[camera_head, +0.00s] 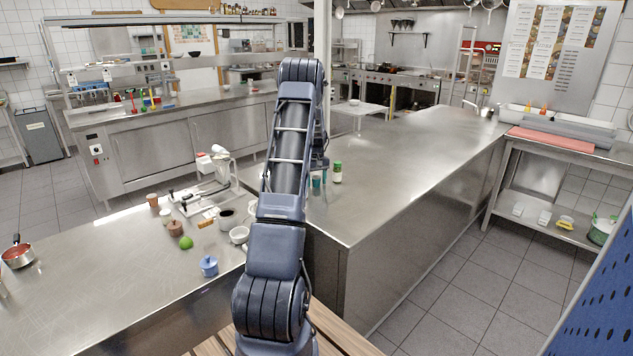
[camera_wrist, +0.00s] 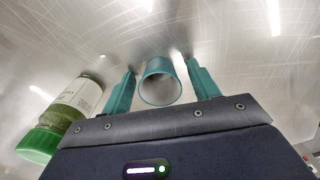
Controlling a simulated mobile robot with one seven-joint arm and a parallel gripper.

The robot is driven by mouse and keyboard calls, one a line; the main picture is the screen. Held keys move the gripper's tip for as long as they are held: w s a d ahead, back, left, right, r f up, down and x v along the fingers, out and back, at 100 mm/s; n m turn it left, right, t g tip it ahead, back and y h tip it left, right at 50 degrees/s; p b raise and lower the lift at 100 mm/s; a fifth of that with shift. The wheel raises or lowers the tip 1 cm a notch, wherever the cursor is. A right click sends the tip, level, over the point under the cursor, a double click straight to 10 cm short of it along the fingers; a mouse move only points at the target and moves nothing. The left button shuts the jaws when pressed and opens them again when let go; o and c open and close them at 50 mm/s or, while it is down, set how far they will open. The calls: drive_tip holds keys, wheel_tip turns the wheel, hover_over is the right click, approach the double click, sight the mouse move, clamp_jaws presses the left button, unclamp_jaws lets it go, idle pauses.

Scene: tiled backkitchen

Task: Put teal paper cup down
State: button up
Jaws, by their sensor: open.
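The teal paper cup (camera_wrist: 160,82) shows in the wrist view between the two teal fingers of my gripper (camera_wrist: 160,88). The fingers are apart, with a gap on each side of the cup. The cup appears to stand on the steel counter (camera_wrist: 225,30). In the head view the cup (camera_head: 316,182) is a small teal shape on the counter, just right of my arm. My gripper is mostly hidden behind my arm there.
A jar with a green lid (camera_wrist: 40,143) and white label stands close left of my gripper in the wrist view; the head view shows it (camera_head: 337,173) right of the cup. The counter farther right (camera_head: 420,150) is clear. Bowls, a mug and a lime (camera_head: 186,242) lie left of my arm.

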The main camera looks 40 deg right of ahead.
wheel_tip(320, 180, up, 12)
drive_tip(key=w+a+r+n, duration=0.1)
drive_tip(key=a+r, duration=0.5)
drive_tip(key=a, duration=0.2)
drive_tip(key=w+a+r, duration=0.2)
drive_tip(key=a+r, duration=0.3)
drive_tip(key=a, duration=0.4)
drive_tip(key=s+a+r+n+t+h, duration=0.15)
drive_tip(key=a+r, duration=0.25)
drive_tip(key=a, duration=0.6)
drive_tip(key=s+a+r+t+y, duration=0.1)
drive_tip(key=s+a+r, duration=0.25)
drive_tip(key=a, duration=0.65)
drive_tip(key=s+a+r, duration=0.3)
drive_tip(key=s+a, duration=0.8)
drive_tip(key=a, duration=0.4)
drive_tip(key=s+a+f+n+t, duration=0.1)
drive_tip(key=s+a+f, duration=0.1)
drive_tip(key=s+a, duration=0.2)
drive_tip(key=s+a+f+n+t, duration=0.1)
drive_tip(key=s+a+f, duration=0.1)
drive_tip(key=s+a, duration=0.3)
drive_tip(key=shift+s+a+f, duration=0.3)
drive_tip(key=shift+s, duration=1.75)
